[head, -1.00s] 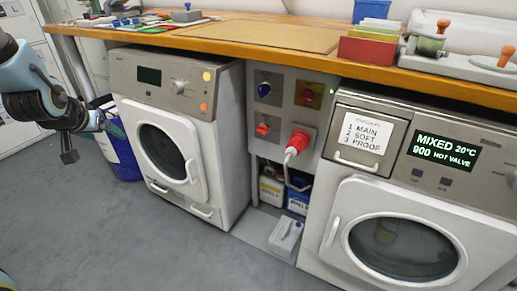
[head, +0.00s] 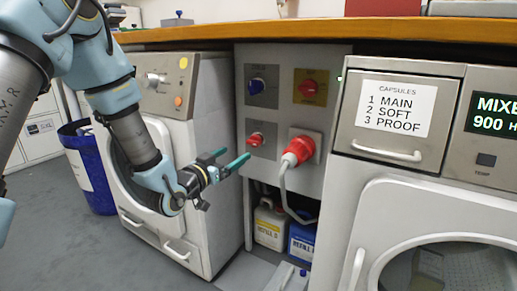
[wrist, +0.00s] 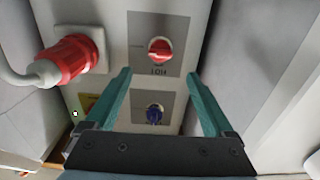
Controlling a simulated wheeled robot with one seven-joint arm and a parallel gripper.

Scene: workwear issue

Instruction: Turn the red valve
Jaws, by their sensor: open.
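The red valve (head: 256,140) is a small red handle on a dark plate at the lower left of the grey panel (head: 285,125). In the wrist view the red valve (wrist: 160,50) sits on a plate marked HOT, which appears upside down, beyond the fingertips and roughly midway between them. My gripper (head: 232,160) has its green fingers spread, with nothing between them. It is in front of the panel, just below and left of the valve, apart from it. In the wrist view the gripper (wrist: 159,80) also shows open.
A blue valve (head: 257,86) is above the red one. A red knob on a yellow plate (head: 308,88) and a red plug with grey cable (head: 299,149) are to the right. Washing machines (head: 180,100) flank the panel. Bottles (head: 270,225) stand below.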

